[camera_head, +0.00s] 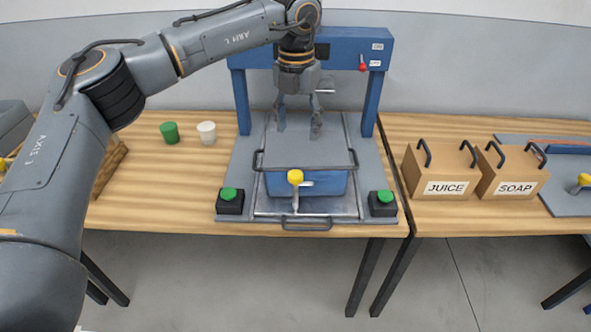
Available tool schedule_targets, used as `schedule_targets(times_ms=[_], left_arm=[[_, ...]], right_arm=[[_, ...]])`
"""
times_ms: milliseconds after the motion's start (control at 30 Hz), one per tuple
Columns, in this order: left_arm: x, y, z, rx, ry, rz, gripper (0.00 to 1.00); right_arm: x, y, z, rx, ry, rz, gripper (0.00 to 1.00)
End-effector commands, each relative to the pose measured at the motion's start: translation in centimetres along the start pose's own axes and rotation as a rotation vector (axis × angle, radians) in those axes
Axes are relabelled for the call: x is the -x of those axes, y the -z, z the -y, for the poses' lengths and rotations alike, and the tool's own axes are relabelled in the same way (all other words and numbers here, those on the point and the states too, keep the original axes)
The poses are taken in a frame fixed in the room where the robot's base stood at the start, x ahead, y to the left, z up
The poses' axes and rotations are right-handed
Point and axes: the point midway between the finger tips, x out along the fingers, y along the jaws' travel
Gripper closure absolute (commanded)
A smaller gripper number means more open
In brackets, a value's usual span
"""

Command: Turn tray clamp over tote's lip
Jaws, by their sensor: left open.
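The tote (325,184) is a blue box on the metal tray (342,208) at the front of the blue press frame. Its upper side is grey, and a dark bar runs across near its front lip. The tray clamp (295,178) has a yellow knob on a grey stem and stands at the tote's front face, left of its middle. I cannot tell whether the clamp's arm lies over the lip. My left gripper (297,128) points down under the press beam, behind the clamp and apart from it. Its fingers are spread and empty. My right gripper is not in view.
The press frame (241,100) has posts on both sides of my gripper. Green buttons on black boxes (230,202) (383,204) flank the tray. Green (169,133) and white (207,133) cups stand left. JUICE (440,172) and SOAP (514,175) boxes stand right.

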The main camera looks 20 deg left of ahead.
Motion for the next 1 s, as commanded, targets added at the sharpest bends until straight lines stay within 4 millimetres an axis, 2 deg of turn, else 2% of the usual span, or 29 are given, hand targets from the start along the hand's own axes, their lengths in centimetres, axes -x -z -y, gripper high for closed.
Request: schedule_targets(times_ms=[67,167,700,833,1000], left_arm=[[0.1,0.0,-0.7,0.012,-0.024,-0.003,0.42],[-0.8,0.1,-0.8,0.013,-0.026,-0.006,0.42],[-11.2,0.2,-0.8,0.010,-0.020,-0.007,0.42],[-12.6,0.1,-0.9,0.010,-0.020,-0.004,0.42],[-13.4,0.1,-0.9,0.010,-0.021,-0.003,0.42]], right_arm=[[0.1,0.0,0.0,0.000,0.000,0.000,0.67],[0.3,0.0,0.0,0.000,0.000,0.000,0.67],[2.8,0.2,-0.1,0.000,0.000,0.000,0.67],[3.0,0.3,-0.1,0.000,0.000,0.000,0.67],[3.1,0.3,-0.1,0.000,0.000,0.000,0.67]])
